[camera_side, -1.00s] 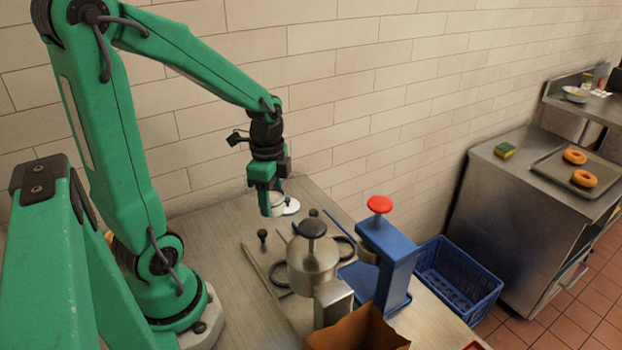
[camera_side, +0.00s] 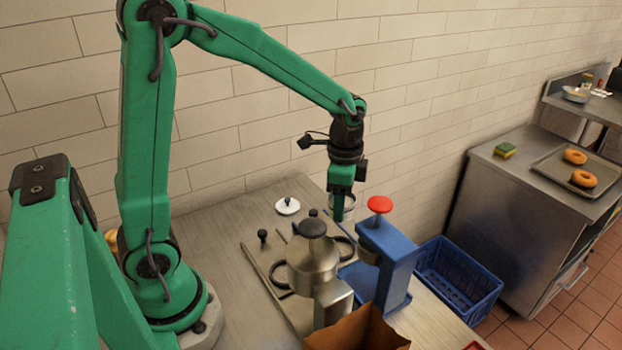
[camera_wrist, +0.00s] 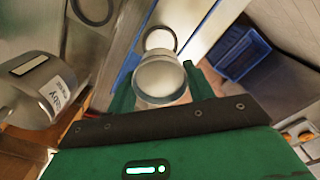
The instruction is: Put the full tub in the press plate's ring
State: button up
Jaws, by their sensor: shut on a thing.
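My gripper (camera_side: 341,208) is shut on a small pale tub (camera_wrist: 160,78), which sits between the green fingers in the wrist view. In the side view only the tub's rim (camera_side: 350,199) shows beside the fingers. The tub looks pale inside. My gripper is behind the blue press (camera_side: 388,262) with the red knob. The metal plate (camera_side: 262,262) has a dark ring on the left (camera_side: 282,280) and one on the right (camera_side: 345,240). In the wrist view a dark ring (camera_wrist: 176,41) lies just beyond the tub; the tub's height above it is unclear.
A white lid (camera_side: 288,206) lies at the back of the counter. A blue crate (camera_side: 465,280) is at the right, and a brown paper bag (camera_side: 355,330) is in front. The left counter is clear.

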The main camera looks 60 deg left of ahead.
jog(key=shift+w+d, duration=0.1)
jog(key=shift+d, duration=0.05)
send_near(340, 249)
jog(key=shift+f, duration=2.7)
jog(key=shift+f, duration=0.1)
jog(key=o, duration=1)
notch_tip(340, 249, up, 12)
jog(key=shift+r, duration=0.15)
